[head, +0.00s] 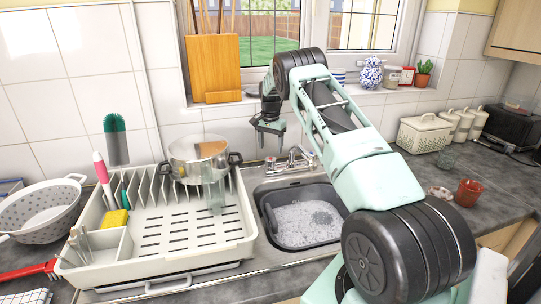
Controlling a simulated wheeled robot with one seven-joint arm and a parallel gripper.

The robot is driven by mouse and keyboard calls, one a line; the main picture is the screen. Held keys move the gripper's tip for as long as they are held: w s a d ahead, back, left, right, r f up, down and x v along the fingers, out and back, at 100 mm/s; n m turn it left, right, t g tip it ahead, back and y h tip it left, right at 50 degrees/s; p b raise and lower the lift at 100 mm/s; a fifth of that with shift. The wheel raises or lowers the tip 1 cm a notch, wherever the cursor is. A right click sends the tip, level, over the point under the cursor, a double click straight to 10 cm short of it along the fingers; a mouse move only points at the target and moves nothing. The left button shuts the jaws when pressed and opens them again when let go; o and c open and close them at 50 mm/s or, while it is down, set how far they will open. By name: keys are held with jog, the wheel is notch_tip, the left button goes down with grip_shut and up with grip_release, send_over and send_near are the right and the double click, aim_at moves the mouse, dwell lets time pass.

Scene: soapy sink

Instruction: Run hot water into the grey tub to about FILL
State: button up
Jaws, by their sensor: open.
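The grey tub (268,221) sits in the sink below the window, with white suds over the liquid in it. A FILL mark cannot be made out. The chrome tap (293,160) stands behind the tub at the back of the sink, with small red and blue marks on its handles. I cannot see a stream of water. My gripper (270,138) is open and empty, pointing down above and slightly left of the tap, apart from it.
A white dish rack (246,243) stands left of the sink, with a steel pot (198,160) and a yellow sponge (115,222). A colander (42,212) is at far left. A terracotta pot (468,192) and canisters (425,132) stand on the right counter.

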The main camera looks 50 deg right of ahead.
aim_at(270, 159)
notch_tip(270, 159, down, 6)
jog(key=shift+f+p, duration=0.1)
jog(key=shift+p, duration=0.7)
jog(key=c, duration=1)
